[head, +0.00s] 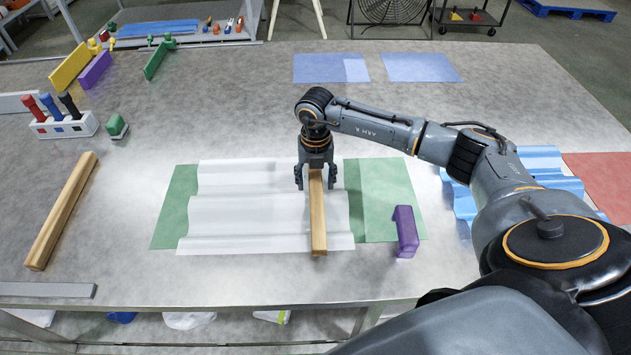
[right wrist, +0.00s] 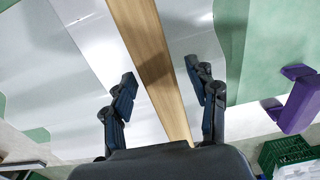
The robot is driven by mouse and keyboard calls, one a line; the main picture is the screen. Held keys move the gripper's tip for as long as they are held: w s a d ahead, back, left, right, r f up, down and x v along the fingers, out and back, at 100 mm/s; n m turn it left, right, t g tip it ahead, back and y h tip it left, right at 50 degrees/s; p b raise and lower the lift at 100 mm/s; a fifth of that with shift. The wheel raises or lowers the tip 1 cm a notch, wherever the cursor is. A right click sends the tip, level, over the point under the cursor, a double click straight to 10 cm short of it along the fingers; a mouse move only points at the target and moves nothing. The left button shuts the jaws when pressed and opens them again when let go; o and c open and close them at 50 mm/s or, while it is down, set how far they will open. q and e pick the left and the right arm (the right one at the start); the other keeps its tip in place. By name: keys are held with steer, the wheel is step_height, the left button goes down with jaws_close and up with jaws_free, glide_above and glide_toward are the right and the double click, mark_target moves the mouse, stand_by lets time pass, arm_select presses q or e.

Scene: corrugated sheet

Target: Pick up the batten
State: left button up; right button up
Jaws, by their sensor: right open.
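A wooden batten (head: 318,225) lies lengthwise across the white corrugated sheet (head: 235,215), near that sheet's right side. It also shows in the right wrist view (right wrist: 150,50), running between the fingers. My right gripper (head: 315,182) points down over the far part of this batten, open, with one finger on each side. In the right wrist view (right wrist: 163,85) a gap shows between each finger and the wood. A second wooden batten (head: 62,210) lies on the bare table at the left. My left gripper is not in view.
The sheet lies on a green mat (head: 385,205). A purple block (head: 405,232) stands at its right, with blue corrugated sheets (head: 465,205) beyond. A screwdriver rack (head: 65,126) and clamps (head: 70,68) are at the left back. A grey bar (head: 45,290) lies at the front left.

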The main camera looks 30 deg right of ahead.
jaws_close()
stand_by(0.4)
